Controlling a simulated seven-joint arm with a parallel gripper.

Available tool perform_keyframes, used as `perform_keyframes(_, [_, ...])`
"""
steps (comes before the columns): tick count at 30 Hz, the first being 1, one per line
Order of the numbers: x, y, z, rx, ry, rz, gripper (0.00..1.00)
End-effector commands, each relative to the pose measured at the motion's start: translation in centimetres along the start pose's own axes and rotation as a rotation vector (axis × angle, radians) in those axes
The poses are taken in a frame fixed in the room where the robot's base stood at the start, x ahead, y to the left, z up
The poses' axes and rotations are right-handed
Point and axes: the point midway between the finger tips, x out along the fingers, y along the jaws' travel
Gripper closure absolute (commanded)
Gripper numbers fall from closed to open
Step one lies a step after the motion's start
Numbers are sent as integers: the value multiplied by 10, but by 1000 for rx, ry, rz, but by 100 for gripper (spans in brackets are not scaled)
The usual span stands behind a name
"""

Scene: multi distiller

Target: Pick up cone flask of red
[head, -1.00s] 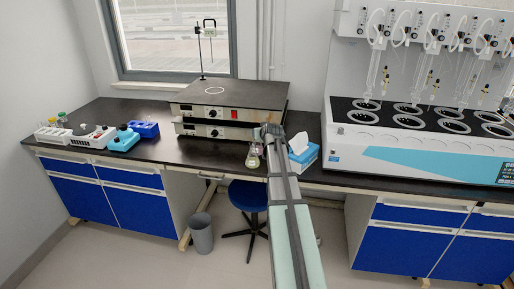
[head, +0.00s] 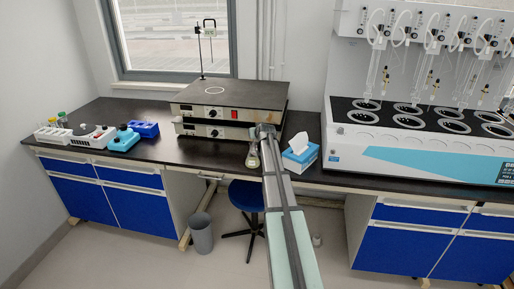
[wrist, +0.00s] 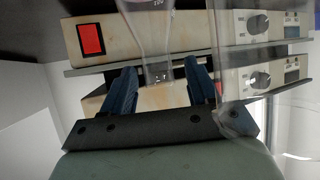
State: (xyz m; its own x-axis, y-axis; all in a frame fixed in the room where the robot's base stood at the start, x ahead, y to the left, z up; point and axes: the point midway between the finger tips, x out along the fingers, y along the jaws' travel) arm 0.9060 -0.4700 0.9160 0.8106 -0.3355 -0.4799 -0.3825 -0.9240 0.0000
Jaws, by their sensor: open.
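A clear conical flask (head: 253,160) stands near the front edge of the dark bench, just left of my arm. Its contents look pale, and I see no red in it. My gripper (head: 264,131) is beside and behind it at the end of the arm, and its fingers are hard to make out in the head view. In the wrist view my gripper (wrist: 161,80) is open, with two dark blue fingers spread. A clear glass neck (wrist: 158,70) shows between them, and I cannot tell whether it touches either finger. Another clear glass shape (wrist: 232,60) shows beyond the right finger.
Two stacked hot plates (head: 228,112) stand behind the gripper. A blue tissue box (head: 300,155) is close on the right, and a large distiller (head: 420,135) fills the bench beyond it. Racks and small devices (head: 95,137) stand at the left. The bench between is clear.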

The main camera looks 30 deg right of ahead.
Motion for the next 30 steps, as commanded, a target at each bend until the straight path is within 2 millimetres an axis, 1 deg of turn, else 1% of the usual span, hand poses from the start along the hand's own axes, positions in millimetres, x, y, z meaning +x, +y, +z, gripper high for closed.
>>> perform_keyframes(1, [6, 0, -1, 0, 0, 0, 41])
perform_keyframes(2, [7, 0, -1, 0, 1, 0, 41])
perform_keyframes(8, [6, 0, 0, 0, 1, 0, 41])
perform_keyframes(9, [6, 0, 0, 0, 1, 0, 43])
perform_keyframes(27, [6, 0, 0, 0, 1, 0, 100])
perform_keyframes(30, [6, 0, 0, 0, 1, 0, 100])
